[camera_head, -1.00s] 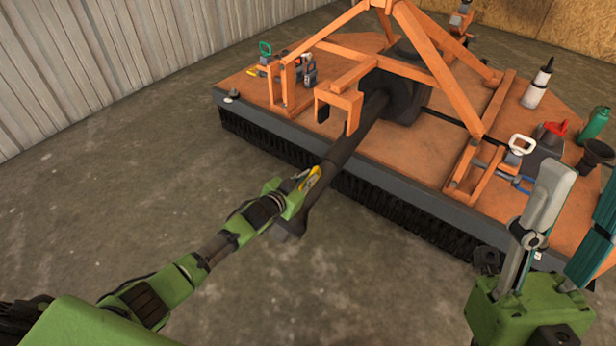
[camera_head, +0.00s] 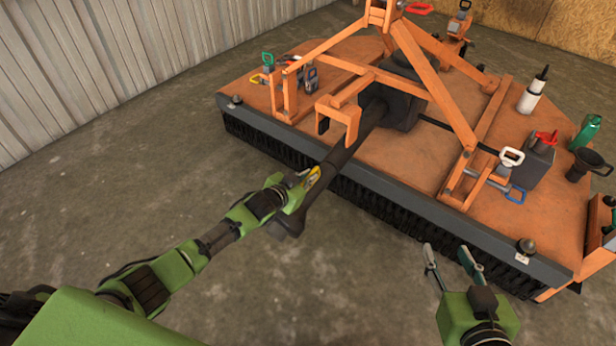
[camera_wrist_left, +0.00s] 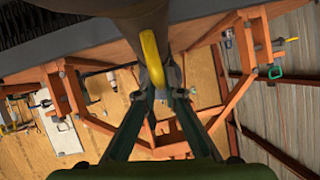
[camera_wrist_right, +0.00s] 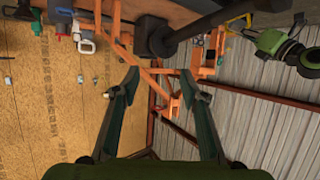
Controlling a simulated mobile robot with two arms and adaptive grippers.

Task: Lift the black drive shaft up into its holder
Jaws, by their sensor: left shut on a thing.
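The black drive shaft (camera_head: 341,153) runs from the dark gearbox housing on the orange implement out over its front edge, with its flared end (camera_head: 288,225) above the floor. The orange hook-shaped holder (camera_head: 350,115) stands at the shaft's inner part; the shaft passes beneath or beside it, I cannot tell which. My left gripper (camera_head: 306,182) is shut at the yellow-marked part near the flared end. In the left wrist view its fingertips (camera_wrist_left: 162,88) meet at a yellow band (camera_wrist_left: 152,58) on the shaft. My right gripper (camera_head: 452,258) is open and empty, in front of the brush edge; its fingers (camera_wrist_right: 160,85) stand apart.
The orange deck carries a white bottle (camera_head: 533,92), a dark can with a red top (camera_head: 540,150), a green bottle (camera_head: 586,132), a black funnel (camera_head: 580,163) and several tools at the left. Black brushes hang under the front edge. The floor in front is clear.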

